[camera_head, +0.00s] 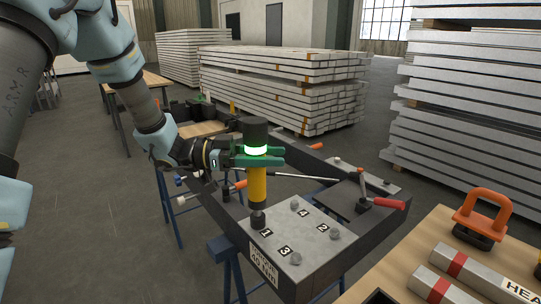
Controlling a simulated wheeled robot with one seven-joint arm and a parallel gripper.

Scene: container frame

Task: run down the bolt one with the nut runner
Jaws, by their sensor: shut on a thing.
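My gripper (260,159) is shut on the nut runner (257,185). The nut runner stands upright, with a black top, a glowing green ring, a yellow body and a black socket at its lower end. The socket is at the corner of the grey plate (316,247) beside the label 1 (267,233). Bolt one is hidden by the socket, so I cannot tell how far down it sits. Three other bolt heads show, by labels 4 (294,206), 2 (335,235) and 3 (296,259).
The plate lies on the near corner of a dark frame (320,284) on blue trestles. A red-handled clamp (378,203) stands right of the plate. A wooden table (400,267) with an orange-handled object (483,215) is at the front right. Stacked beams stand behind.

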